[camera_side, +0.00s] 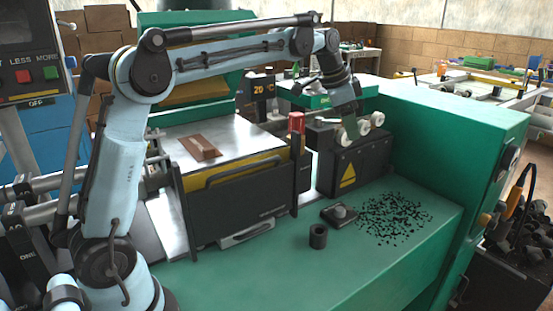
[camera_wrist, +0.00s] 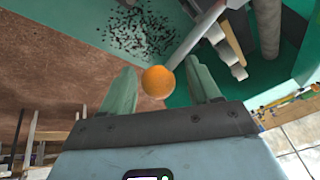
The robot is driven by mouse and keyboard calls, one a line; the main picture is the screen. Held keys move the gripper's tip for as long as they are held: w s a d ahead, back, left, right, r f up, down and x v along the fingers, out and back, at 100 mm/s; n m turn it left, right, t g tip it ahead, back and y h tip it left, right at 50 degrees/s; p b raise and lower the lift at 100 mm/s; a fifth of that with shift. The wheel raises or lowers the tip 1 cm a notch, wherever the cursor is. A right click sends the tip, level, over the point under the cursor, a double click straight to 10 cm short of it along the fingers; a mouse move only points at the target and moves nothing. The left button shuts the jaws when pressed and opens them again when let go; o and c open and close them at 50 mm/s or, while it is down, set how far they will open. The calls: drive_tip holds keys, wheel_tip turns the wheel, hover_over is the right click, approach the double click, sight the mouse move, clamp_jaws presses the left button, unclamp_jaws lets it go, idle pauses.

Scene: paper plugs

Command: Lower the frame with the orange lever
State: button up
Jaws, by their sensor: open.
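The orange lever shows in the wrist view as a round orange knob (camera_wrist: 158,82) on a pale rod that runs up and to the right. My gripper (camera_wrist: 158,66) is open, with one green finger on each side of the knob. I cannot tell whether either finger touches it. In the side view my gripper (camera_side: 350,128) points down beside white rollers (camera_side: 363,128) above a black box with a yellow warning triangle. The orange knob cannot be made out there. A raised green part (camera_side: 325,97) behind the gripper may belong to the frame, but I cannot tell.
Black scraps (camera_side: 393,217) lie scattered on the green bench (camera_side: 350,270). A small black cylinder (camera_side: 318,237) and a flat black block (camera_side: 339,215) stand nearby. A metal plate (camera_side: 235,142) carries a brown piece (camera_side: 200,147). A green housing (camera_side: 440,140) closes the right side.

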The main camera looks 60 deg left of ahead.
clamp_jaws()
drive_tip(key=shift+w, duration=0.1)
idle(0.3)
drive_tip(key=w+a+n+g+y, duration=0.1)
drive_tip(key=w+a+n+y, duration=0.2)
drive_tip(key=w+n, duration=0.3)
drive_tip(key=shift+n+y, duration=0.3)
drive_tip(key=shift+n, duration=1.1)
drive_tip(key=shift+w, duration=0.15)
